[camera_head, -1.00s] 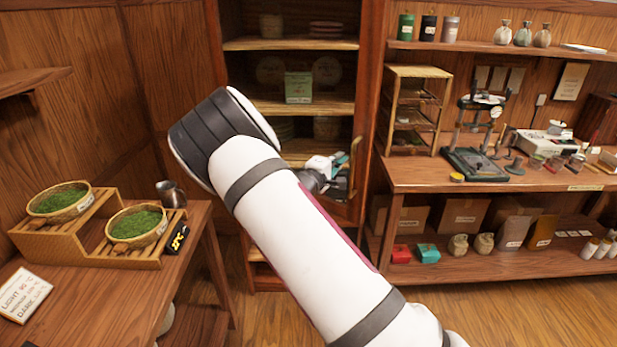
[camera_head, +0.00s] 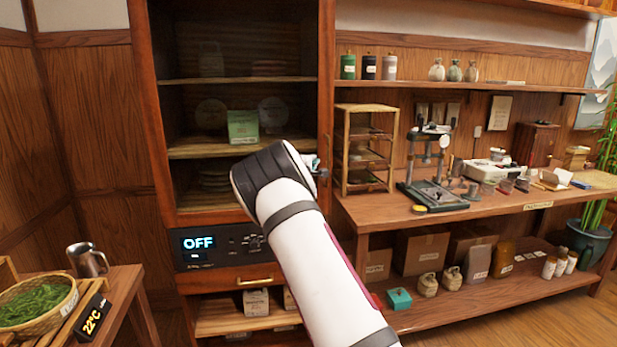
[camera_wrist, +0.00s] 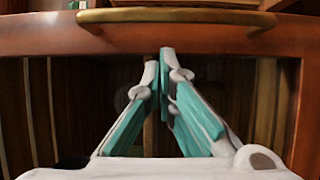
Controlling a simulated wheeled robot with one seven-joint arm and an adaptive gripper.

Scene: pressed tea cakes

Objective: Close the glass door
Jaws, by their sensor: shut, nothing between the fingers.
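The glass door (camera_head: 325,75) of the tall wooden cabinet lies across or nearly across its front, and the shelves look dim through the pane. I cannot tell whether it is fully shut. My gripper (camera_head: 314,163) is at the door's right side, mostly hidden behind my arm. In the wrist view, my gripper (camera_wrist: 165,52) has its teal fingers together and empty. The fingertips are at the inner edge of the door's wooden frame (camera_wrist: 230,40), in front of the pane. A brass handle (camera_wrist: 180,15) runs along that frame. Contact is unclear.
Below the door are a control panel (camera_head: 225,245) reading OFF and a drawer (camera_head: 245,278). A workbench (camera_head: 480,210) with a rack (camera_head: 365,150) and a press stands close at the right. A low table with a basket (camera_head: 38,303) stands at lower left.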

